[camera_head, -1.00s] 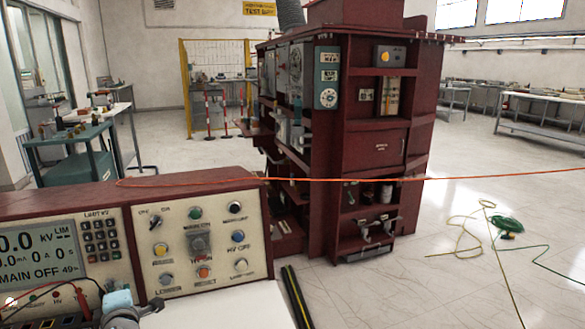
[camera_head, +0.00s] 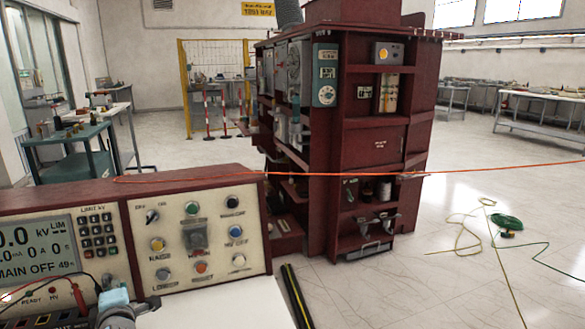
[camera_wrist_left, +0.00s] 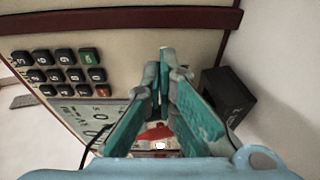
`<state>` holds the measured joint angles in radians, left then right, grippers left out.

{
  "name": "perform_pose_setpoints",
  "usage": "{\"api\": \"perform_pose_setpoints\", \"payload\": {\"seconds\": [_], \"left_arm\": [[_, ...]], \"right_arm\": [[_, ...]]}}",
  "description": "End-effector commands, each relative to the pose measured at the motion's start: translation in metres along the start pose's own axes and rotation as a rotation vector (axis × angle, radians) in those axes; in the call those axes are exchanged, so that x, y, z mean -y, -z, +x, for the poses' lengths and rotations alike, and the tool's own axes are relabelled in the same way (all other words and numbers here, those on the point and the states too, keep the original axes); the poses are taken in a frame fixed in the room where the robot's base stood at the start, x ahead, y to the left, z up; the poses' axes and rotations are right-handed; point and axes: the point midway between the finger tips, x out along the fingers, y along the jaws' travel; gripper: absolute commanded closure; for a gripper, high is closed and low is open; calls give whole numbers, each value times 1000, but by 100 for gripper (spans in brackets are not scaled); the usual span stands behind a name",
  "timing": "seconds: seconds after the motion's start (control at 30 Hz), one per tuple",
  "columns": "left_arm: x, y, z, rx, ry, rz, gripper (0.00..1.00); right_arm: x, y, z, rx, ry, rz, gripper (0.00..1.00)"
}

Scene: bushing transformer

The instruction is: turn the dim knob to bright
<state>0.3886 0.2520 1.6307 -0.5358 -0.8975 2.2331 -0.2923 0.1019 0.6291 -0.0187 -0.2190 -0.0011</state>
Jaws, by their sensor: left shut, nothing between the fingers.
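The cream control panel (camera_head: 200,250) with a dark red frame stands at lower left in the head view. A black knob with a light pointer (camera_head: 152,216) sits at its upper left; its small labels are too blurred to read, so I cannot tell for sure that it is the dim knob. My left gripper (camera_head: 115,298) shows at the bottom left, in front of the panel and below that knob, apart from it. In the left wrist view its teal fingers (camera_wrist_left: 163,70) are shut and empty, with the keypad (camera_wrist_left: 60,72) to their left. My right gripper is not in view.
Several other buttons and knobs, such as a yellow one (camera_head: 157,244) and a red one (camera_head: 201,267), crowd the panel. The display (camera_head: 38,250) is at its left. Cables lie near my gripper. An orange cord (camera_head: 340,174) crosses the view. A large dark red transformer cabinet (camera_head: 385,150) stands behind.

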Motion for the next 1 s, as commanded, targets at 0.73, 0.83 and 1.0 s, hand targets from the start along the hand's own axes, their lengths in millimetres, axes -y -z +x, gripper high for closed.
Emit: {"api": "perform_pose_setpoints", "payload": {"seconds": [0.73,0.83,1.0], "left_arm": [[4,8,-60,-1,5,0,100],[5,8,-61,-1,4,0,100],[3,8,-60,-1,4,0,100]], "right_arm": [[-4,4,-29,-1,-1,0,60],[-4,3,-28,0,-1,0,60],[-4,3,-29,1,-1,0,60]]}}
